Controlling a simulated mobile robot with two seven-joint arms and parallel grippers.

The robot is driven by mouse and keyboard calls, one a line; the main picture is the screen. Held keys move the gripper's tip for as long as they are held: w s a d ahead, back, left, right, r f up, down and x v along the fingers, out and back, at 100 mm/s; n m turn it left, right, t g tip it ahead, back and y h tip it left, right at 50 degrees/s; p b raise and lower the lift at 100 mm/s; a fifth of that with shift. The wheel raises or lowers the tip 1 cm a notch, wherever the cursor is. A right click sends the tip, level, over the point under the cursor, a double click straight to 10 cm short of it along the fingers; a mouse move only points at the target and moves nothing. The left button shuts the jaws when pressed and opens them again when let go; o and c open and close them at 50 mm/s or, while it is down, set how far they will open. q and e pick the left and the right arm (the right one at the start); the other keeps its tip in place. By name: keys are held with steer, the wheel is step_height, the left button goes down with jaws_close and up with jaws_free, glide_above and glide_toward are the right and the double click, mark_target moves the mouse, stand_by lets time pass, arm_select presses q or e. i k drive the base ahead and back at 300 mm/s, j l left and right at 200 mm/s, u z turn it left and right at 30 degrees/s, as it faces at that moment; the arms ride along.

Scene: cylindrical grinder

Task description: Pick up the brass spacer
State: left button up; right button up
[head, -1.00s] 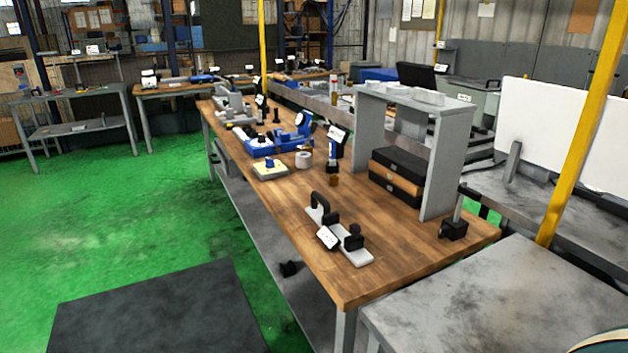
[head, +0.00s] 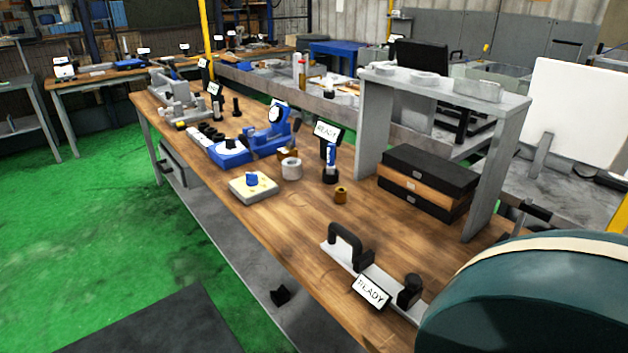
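The brass spacer (head: 340,195) looks like a small brass-brown cylinder with a hole in its top. It stands upright on the wooden bench top (head: 300,225), in the middle of the head view. Nothing touches it. A dark stand with a blue-handled tool (head: 331,160) and a READY sign (head: 328,131) is just behind it. Neither of my grippers is in view.
A grey ring (head: 291,169) and a cream block with a blue knob (head: 254,187) stand left of the spacer. Stacked cases (head: 428,180) sit under a grey shelf (head: 487,165) at right. A handled fixture (head: 375,275) is in front. A teal rounded body (head: 530,295) covers the lower right.

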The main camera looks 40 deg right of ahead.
mark_target(340, 192)
steer(key=i, duration=1.65)
steer(key=i+z, duration=0.2)
steer(key=i, duration=0.2)
steer(key=i+j+z, duration=0.2)
steer(key=i, duration=0.2)
steer(key=i+j+z, duration=0.2)
steer(key=i, duration=0.2)
steer(key=l+z, duration=0.1)
steer(key=z, duration=3.45)
